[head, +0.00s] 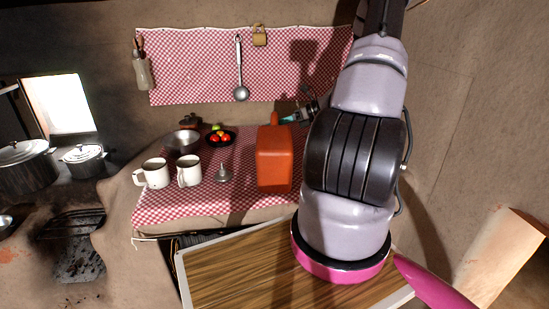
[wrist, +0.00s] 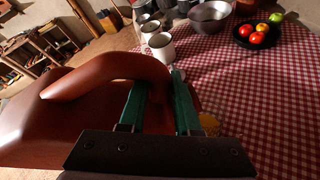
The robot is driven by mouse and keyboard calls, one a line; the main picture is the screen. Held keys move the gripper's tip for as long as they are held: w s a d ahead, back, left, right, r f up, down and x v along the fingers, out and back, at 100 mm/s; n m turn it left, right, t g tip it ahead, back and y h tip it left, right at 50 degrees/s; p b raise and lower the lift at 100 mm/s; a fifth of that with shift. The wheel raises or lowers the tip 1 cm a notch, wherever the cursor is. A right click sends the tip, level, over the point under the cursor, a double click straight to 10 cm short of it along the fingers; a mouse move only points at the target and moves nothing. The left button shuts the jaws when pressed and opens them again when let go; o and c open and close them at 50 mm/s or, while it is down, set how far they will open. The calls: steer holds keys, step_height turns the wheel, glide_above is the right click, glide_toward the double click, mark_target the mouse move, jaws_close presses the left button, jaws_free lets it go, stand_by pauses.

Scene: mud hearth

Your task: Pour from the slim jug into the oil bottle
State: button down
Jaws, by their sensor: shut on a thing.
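The slim jug is an orange-red, boxy vessel (head: 274,158) in front of the checked cloth in the head view. In the wrist view its brown-red body (wrist: 50,125) fills the left side, with its looped handle at the top. My gripper (head: 292,118) is shut on the handle; its green fingers (wrist: 160,100) show in the wrist view. The jug looks about upright; I cannot tell whether its base touches the cloth. I cannot pick out the oil bottle for sure. A small amber thing (wrist: 210,124), mostly hidden behind a finger, may be it.
Two white mugs (head: 155,173), a small grey cone-shaped thing (head: 222,174), a metal bowl (head: 183,142) and a dark plate of fruit (head: 220,139) stand on the checked cloth (head: 165,208) left of the jug. A ladle (head: 240,90) hangs behind. A wooden-topped table (head: 235,270) is in front.

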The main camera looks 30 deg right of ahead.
steer(key=shift+w+d+r+m+g+y, duration=0.25)
steer(key=shift+w+m+g, duration=0.25)
steer(key=shift+m, duration=0.3)
stand_by(6.6)
steer(key=shift+s, duration=0.1)
